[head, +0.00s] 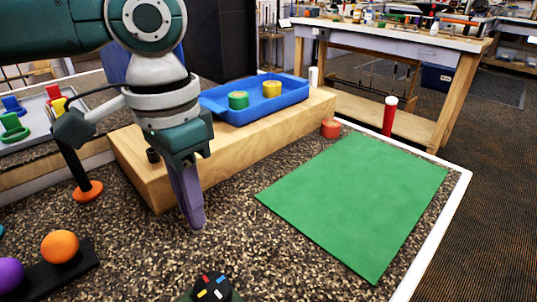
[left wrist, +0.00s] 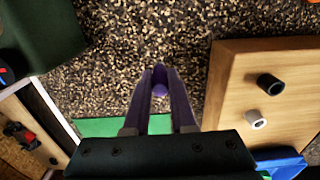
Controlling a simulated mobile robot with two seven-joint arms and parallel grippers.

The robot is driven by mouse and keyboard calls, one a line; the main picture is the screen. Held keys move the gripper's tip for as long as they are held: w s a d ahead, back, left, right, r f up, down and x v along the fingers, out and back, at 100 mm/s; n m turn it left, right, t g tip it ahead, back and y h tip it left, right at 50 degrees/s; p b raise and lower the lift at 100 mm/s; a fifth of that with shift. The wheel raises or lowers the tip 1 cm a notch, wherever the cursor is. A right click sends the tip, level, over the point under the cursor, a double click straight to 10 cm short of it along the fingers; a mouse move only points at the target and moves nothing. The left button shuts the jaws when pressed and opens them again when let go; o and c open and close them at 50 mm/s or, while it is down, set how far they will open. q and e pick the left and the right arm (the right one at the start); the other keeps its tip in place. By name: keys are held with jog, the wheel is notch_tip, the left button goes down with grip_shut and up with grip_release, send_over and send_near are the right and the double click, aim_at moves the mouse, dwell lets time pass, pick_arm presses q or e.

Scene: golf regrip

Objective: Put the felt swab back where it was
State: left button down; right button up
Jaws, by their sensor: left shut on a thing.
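My left gripper (head: 195,222) points down over the speckled counter, in front of the wooden block (head: 250,135). In the left wrist view its two fingers (left wrist: 160,88) are shut on a small dark purple thing (left wrist: 160,76), which shows between the fingertips. It may be the felt swab, but the fingers hide most of it and I cannot be sure. In the head view the held thing cannot be made out. My right gripper is out of view.
A blue tray (head: 258,110) holds green (head: 238,100) and yellow (head: 271,88) rolls. A green mat (head: 355,200) lies clear on the right.

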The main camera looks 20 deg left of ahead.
pick_arm(q)
jog(key=shift+f, duration=0.9)
jog(key=shift+f, duration=0.15)
jog(key=c, duration=0.7)
grip_release()
jog(key=shift+c, duration=0.2)
notch_tip(320, 180, up, 12)
jog(key=shift+r+p, duration=0.2)
jog(key=shift+p, duration=0.85)
